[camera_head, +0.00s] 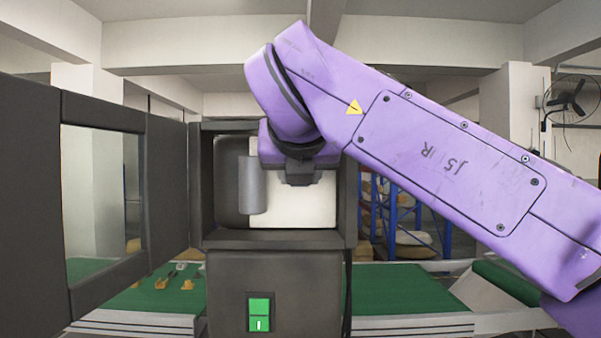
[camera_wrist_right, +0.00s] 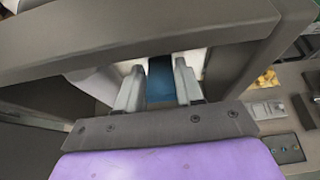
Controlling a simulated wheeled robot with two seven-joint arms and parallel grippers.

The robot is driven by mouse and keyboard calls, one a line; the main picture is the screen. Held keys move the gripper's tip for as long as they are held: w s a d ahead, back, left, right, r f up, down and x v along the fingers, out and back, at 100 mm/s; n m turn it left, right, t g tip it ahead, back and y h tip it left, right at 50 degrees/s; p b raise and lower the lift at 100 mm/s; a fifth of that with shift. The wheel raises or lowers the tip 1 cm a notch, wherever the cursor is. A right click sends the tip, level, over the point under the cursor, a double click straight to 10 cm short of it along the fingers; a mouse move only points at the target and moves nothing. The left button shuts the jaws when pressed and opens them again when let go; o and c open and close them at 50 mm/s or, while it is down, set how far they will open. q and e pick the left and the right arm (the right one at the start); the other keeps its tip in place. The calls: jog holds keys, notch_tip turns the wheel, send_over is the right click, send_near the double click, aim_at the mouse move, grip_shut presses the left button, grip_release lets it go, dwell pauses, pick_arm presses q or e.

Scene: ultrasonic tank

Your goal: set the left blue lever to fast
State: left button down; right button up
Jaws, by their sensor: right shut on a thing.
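The blue lever (camera_wrist_right: 160,82) shows in the right wrist view, between the two fingers of my right gripper (camera_wrist_right: 159,84). The fingers are shut on it. In the head view my purple right arm reaches across from the right, and its wrist is inside the opening of the dark machine housing (camera_head: 276,238). The lever and the fingertips are hidden there behind my wrist, and the lever's setting cannot be read. My left gripper is not in view.
The housing's door (camera_head: 52,200) stands open on the left. A grey cylinder (camera_head: 252,185) is inside the housing, close to my wrist. A green switch (camera_head: 260,314) is on the lower front. Green conveyor belts (camera_head: 395,290) run behind.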

jog(key=shift+w+f+g, duration=0.1)
jog(key=shift+f+g, duration=0.05)
jog(key=shift+g, duration=0.15)
dwell(1.2)
dwell(0.6)
jog(key=o, duration=1)
jog(key=shift+c, duration=0.2)
jog(key=shift+w, duration=0.3)
jog(key=b+v, duration=0.1)
jog(key=v, duration=0.9)
jog(key=shift+s, duration=0.25)
jog(key=shift+w, duration=0.1)
